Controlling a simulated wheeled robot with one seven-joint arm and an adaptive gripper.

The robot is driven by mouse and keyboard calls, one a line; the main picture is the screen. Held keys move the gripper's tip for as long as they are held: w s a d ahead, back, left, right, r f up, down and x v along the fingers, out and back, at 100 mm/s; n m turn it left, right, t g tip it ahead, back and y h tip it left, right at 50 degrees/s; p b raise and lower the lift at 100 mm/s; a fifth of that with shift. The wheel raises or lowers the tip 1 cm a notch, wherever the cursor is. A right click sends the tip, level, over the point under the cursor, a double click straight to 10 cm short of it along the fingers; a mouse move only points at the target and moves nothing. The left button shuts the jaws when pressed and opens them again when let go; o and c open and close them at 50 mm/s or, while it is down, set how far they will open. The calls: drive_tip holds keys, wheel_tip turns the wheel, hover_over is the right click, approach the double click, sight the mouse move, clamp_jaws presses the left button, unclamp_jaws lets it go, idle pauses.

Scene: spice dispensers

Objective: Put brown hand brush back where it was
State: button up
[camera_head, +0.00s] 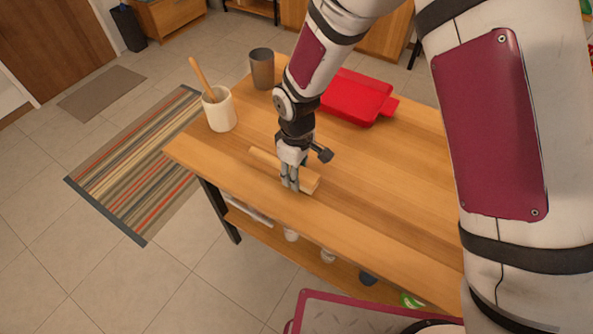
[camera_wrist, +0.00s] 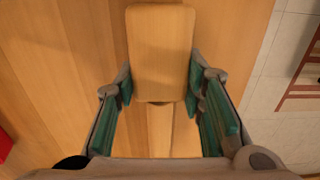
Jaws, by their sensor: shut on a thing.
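The brown hand brush (camera_head: 263,157) is light wood, with a slim handle and a wider block-shaped end. It lies along the near left edge of the wooden table in the head view, level and on or just above the top; I cannot tell which. My gripper (camera_head: 290,184) points down over it with a finger on each side. In the wrist view the block end (camera_wrist: 161,45) shows beyond the fingertips, and the narrower handle runs back between the green-padded fingers. My gripper is shut on the brush. Its bristles are hidden.
The wooden table (camera_head: 400,205) has bare room right of the brush. A cream crock (camera_head: 221,112) with a wooden utensil, a dark cup (camera_head: 262,70) and a red lidded dish (camera_head: 355,99) stand farther back. A lower shelf (camera_head: 300,250) holds several items.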

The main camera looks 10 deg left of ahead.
drive_tip(key=shift+f+b, duration=0.3)
drive_tip(key=shift+f, duration=0.25)
drive_tip(key=o, duration=1.4)
drive_tip(key=shift+r, duration=0.1)
wheel_tip(320, 180, up, 12)
drive_tip(key=d+r+m+t, duration=0.1)
drive_tip(key=d+r+m, duration=0.2)
drive_tip(key=d+r, duration=0.7)
drive_tip(key=s+d+r+m+t, duration=0.1)
drive_tip(key=s+d+r+m, duration=0.35)
drive_tip(key=d, duration=0.25)
drive_tip(key=s+d+r+m+t, duration=0.1)
drive_tip(key=s+d+r+m, duration=0.2)
drive_tip(key=s+d+r, duration=0.3)
drive_tip(key=s+d+m, duration=0.1)
drive_tip(key=s+d, duration=0.1)
drive_tip(key=s+d+m, duration=0.1)
drive_tip(key=s+d, duration=0.1)
drive_tip(key=s, duration=0.1)
drive_tip(key=s+d+r+m+t, duration=0.1)
drive_tip(key=s+d, duration=0.1)
drive_tip(key=shift+s+m, duration=0.35)
